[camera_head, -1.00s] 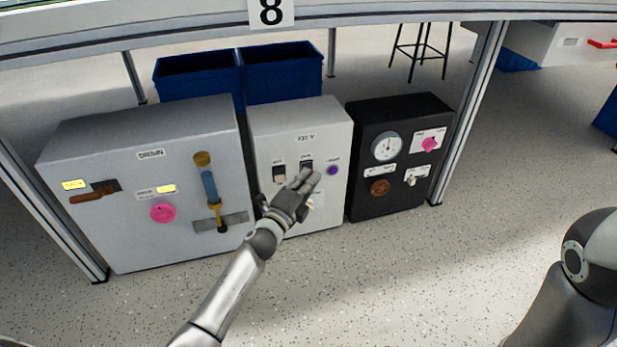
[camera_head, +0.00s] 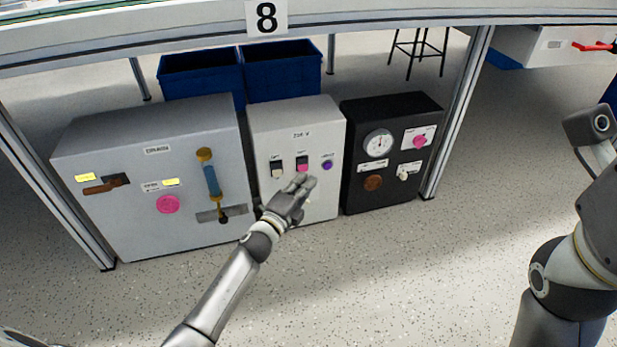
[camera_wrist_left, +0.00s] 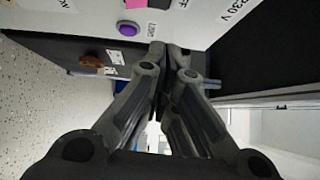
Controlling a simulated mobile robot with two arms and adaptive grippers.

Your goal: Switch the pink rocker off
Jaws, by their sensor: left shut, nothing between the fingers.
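The pink rocker (camera_head: 302,167) is the middle control on the front of the white box labelled 230 V (camera_head: 325,205). Its pink face shows low in a black frame, just above my left fingertips. A bit of the rocker also shows at the top edge of the left wrist view (camera_wrist_left: 136,3). My left gripper (camera_head: 303,181) is shut and empty, in front of the white box just below the rocker. Whether it touches the panel I cannot tell. My right arm shows at the right edge, but its gripper is not in view.
A grey box (camera_head: 130,225) stands left and a black box (camera_head: 390,195) right. Blue bins (camera_head: 283,72) stand behind. The speckled floor in front is clear.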

